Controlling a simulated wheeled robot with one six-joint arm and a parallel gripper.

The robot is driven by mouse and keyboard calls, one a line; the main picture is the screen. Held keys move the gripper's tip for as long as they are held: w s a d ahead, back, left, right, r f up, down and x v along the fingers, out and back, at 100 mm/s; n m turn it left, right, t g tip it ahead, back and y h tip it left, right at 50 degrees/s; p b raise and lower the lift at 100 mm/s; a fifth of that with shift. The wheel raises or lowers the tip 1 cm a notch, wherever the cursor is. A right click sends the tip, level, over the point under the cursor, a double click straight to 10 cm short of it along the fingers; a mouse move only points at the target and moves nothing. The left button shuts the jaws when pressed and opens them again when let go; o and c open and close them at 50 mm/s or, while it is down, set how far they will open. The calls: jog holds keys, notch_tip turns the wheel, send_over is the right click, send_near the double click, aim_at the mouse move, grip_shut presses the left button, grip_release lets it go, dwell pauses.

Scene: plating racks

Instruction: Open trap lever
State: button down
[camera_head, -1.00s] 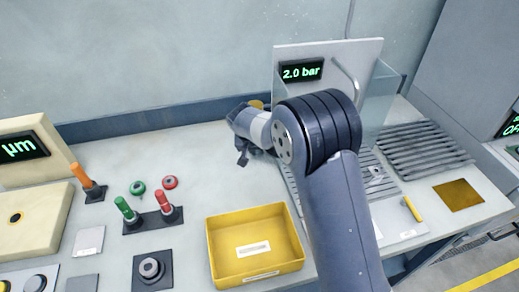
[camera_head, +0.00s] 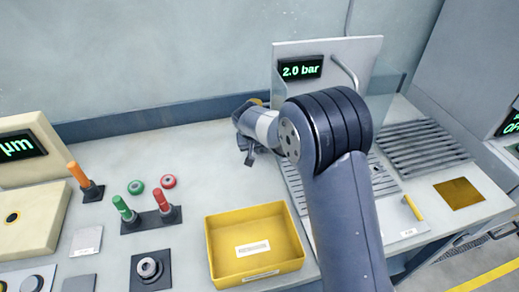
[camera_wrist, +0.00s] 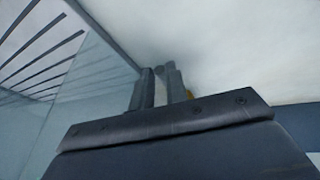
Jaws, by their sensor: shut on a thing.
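My gripper (camera_head: 248,148) is at the back of the bench, left of the upright panel with the 2.0 bar display. In the wrist view its two grey fingers (camera_wrist: 160,88) are close together around a narrow grey piece, seemingly the trap lever, which they mostly hide. A small yellow part (camera_wrist: 189,94) shows just beside the right finger. A yellow-orange knob (camera_head: 257,102) peeks out behind the gripper in the head view; I cannot tell whether it belongs to the lever.
The panel (camera_head: 340,52) with a clear side sheet (camera_head: 385,98) stands right of my gripper. A yellow bin (camera_head: 255,245) sits in front. A slatted rack (camera_head: 425,147) lies right.

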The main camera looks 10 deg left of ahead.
jog(key=shift+d, duration=0.1)
jog(key=c, duration=1.4)
grip_release()
jog(key=shift+w, duration=0.1)
jog(key=b+v, duration=0.1)
jog(key=v, duration=1)
jog(key=shift+f, duration=0.15)
jog(key=p+x, duration=0.1)
jog(key=x, duration=1)
jog(key=shift+r+m+p, duration=0.2)
jog(key=shift+m+p, duration=0.1)
jog(key=shift+a+m, duration=0.3)
jog(key=shift+a, duration=0.05)
